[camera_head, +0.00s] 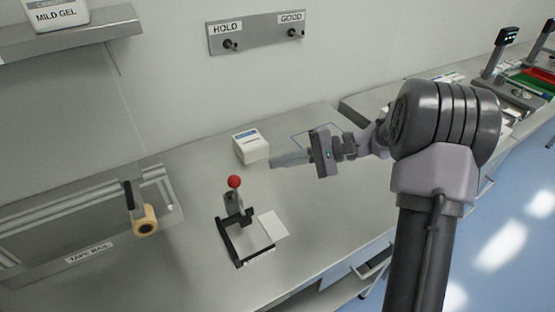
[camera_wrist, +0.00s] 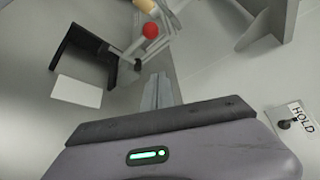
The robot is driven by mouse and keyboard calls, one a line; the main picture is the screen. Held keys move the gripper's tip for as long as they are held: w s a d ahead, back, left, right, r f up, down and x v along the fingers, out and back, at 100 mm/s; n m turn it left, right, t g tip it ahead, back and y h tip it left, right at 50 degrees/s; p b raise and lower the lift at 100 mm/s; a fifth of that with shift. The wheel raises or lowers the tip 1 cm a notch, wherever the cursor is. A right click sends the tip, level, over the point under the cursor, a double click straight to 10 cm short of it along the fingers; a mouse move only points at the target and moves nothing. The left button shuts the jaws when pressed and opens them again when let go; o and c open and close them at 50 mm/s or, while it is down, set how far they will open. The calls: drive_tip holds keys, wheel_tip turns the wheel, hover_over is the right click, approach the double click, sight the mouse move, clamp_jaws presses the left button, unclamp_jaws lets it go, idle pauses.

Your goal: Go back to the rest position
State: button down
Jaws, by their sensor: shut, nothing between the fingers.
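My gripper (camera_head: 274,162) is shut and empty. In the head view it is held above the grey bench, pointing left, just right of a white box (camera_head: 251,146). The closed fingers (camera_wrist: 158,92) also show in the wrist view. In front of and below it in the head view stands a black press-like device with a red ball knob (camera_head: 234,182). The red knob (camera_wrist: 151,30) shows near the top of the wrist view. A white card (camera_head: 273,225) lies at the device's right side.
A tape rail (camera_head: 90,252) with a yellow roll (camera_head: 145,220) is on the left. A wall plate with HOLD and GOOD pegs (camera_head: 258,33) hangs behind. A shelf (camera_head: 85,35) carries a MILD GEL box (camera_head: 58,14). Scales (camera_head: 497,88) stand far right.

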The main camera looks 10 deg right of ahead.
drive_tip(key=s+a+r+n+g+h, duration=0.1)
drive_tip(key=s+a+r+h, duration=0.3)
drive_tip(key=s, duration=0.5)
drive_tip(key=s+a+r+n+h, duration=0.1)
drive_tip(key=s+a+n+h, duration=0.15)
drive_tip(key=s+h, duration=0.45)
drive_tip(key=s+d+t+h, duration=0.2)
drive_tip(key=s+d+t, duration=0.1)
drive_tip(key=s, duration=0.6)
drive_tip(key=shift+s+r+t, duration=0.15)
drive_tip(key=shift+r+t, duration=0.1)
drive_tip(key=shift+t, duration=0.15)
drive_tip(key=shift+m, duration=0.25)
